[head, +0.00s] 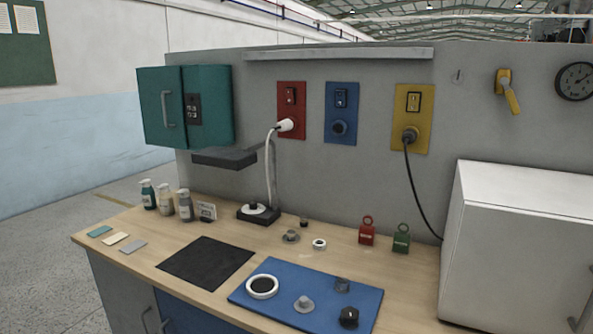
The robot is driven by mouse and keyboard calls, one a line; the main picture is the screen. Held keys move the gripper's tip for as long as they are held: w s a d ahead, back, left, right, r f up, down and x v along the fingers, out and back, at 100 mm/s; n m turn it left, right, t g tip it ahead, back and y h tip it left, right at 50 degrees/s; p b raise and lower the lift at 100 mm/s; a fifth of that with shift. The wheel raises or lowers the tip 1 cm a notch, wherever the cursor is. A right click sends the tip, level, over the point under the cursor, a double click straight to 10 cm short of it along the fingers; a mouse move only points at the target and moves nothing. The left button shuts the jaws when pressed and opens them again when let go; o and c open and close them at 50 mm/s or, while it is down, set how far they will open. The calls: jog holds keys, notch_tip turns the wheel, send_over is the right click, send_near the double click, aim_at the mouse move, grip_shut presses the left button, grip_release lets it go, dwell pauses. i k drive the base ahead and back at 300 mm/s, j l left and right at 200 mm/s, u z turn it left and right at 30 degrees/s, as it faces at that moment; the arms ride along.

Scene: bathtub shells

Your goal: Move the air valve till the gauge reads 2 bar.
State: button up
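The air valve (503,82) is on the grey back panel at the upper right. It has a yellow body and a yellow lever (512,101) that hangs down, tilted a little to the right. The gauge (575,81) is a round black dial just right of the valve, at the picture's right edge. Its marks and needle are too small to read surely. My gripper is not in view.
A white cabinet (520,230) stands below the valve and gauge. A black cord (421,190) hangs from the yellow socket panel (425,100). The wooden bench (205,285) holds a blue mat (240,296), a black mat (206,262), bottles, padlocks and small parts.

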aim_at(510, 98)
jog(key=z, duration=1.4)
